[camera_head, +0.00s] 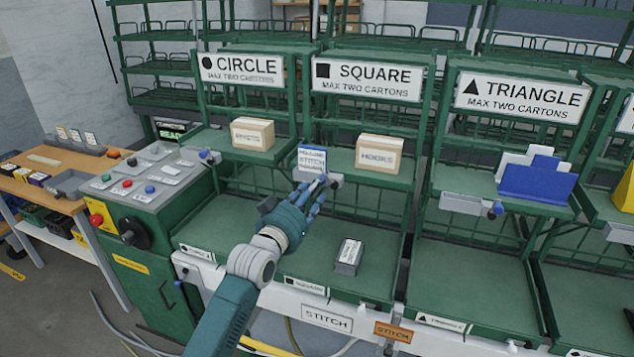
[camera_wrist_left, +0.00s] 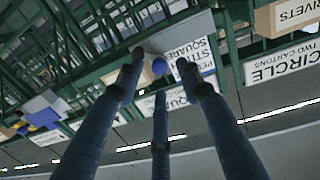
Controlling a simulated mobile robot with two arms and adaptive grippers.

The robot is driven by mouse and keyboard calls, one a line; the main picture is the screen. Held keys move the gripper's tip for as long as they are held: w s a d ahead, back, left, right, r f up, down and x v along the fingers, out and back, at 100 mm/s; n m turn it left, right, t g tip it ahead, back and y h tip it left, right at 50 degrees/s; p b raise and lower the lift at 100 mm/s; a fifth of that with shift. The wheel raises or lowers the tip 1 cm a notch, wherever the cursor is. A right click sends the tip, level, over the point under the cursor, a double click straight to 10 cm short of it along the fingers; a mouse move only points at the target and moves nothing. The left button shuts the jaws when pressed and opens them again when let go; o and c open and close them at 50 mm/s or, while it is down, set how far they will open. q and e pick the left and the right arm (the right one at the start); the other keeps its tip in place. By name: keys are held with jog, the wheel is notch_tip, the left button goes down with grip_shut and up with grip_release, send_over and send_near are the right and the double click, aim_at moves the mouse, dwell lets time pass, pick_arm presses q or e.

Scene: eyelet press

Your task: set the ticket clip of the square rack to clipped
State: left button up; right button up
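The square rack's ticket clip (camera_head: 336,181) is a small grey block on the front edge of the upper shelf, partly hidden by my left fingers. A blue-edged ticket (camera_head: 311,159) reading "STITCH" stands beside it. Contact cannot be told. My right gripper is out of view.
A carton (camera_head: 379,155) stands on the square shelf and another (camera_head: 252,134) on the circle shelf. A small grey-and-white block (camera_head: 348,256) sits on the lower square shelf. The triangle shelf holds a blue piece (camera_head: 537,181). A control console (camera_head: 140,182) stands left.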

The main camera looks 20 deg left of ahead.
pick_arm(q)
jog(key=shift+w+d, duration=0.15)
jog(key=shift+w, duration=1.3)
grip_shut()
jog(key=shift+a+f+n, duration=0.25)
jog(key=shift+f+n, duration=0.05)
jog(key=shift+n, duration=0.7)
grip_release()
jog(key=s+a, duration=0.1)
jog(key=s, duration=1.1)
jog(key=shift+a, duration=0.15)
jog(key=shift+f, duration=0.15)
